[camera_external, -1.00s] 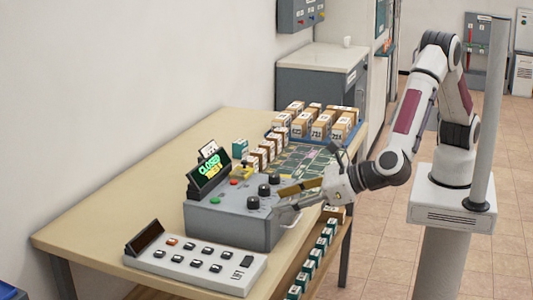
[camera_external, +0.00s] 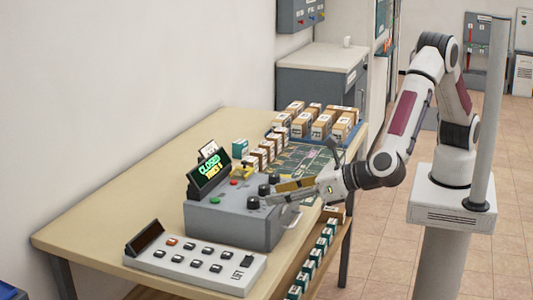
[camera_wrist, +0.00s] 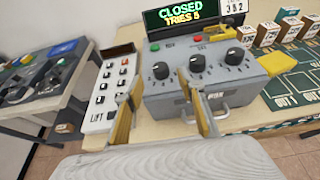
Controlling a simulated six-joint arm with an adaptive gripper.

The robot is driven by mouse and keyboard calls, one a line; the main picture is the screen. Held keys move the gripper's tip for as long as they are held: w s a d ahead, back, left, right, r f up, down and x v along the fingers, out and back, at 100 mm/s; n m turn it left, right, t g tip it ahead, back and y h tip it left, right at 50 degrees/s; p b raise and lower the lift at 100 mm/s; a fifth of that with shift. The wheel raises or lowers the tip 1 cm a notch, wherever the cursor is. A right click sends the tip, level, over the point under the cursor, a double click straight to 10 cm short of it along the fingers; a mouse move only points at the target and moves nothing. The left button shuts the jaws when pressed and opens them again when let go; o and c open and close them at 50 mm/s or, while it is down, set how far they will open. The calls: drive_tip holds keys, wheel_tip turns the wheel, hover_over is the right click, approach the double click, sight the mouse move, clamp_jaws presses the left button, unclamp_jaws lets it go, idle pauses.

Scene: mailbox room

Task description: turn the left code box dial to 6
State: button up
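The grey code box (camera_external: 232,222) stands on the table with three black dials in a row on its top. The left dial (camera_wrist: 161,70) is the one nearest the keypad; it also shows in the external view (camera_external: 253,203). The middle dial (camera_wrist: 197,63) and right dial (camera_wrist: 235,56) sit beside it. The number the left dial points to is too small to read. My gripper (camera_wrist: 165,88) is open and empty. In the wrist view its fingers lie left and right of the left dial's line, with the dial beyond them. In the external view the fingertips (camera_external: 271,195) are close to the dials.
A display (camera_wrist: 194,12) on the box reads CLOSED, TRIES 5. A keypad panel (camera_external: 195,266) lies left of the box. A yellow block (camera_wrist: 275,62), boxes (camera_external: 300,125) and a green mat (camera_external: 305,158) lie on the other side. A handle (camera_wrist: 219,117) juts from the box front.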

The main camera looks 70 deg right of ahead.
sight(256, 199)
drive_tip(key=shift+x, duration=3.25)
drive_tip(key=shift+f, duration=0.1)
drive_tip(key=shift+c, duration=0.4)
drive_tip(key=c, duration=1)
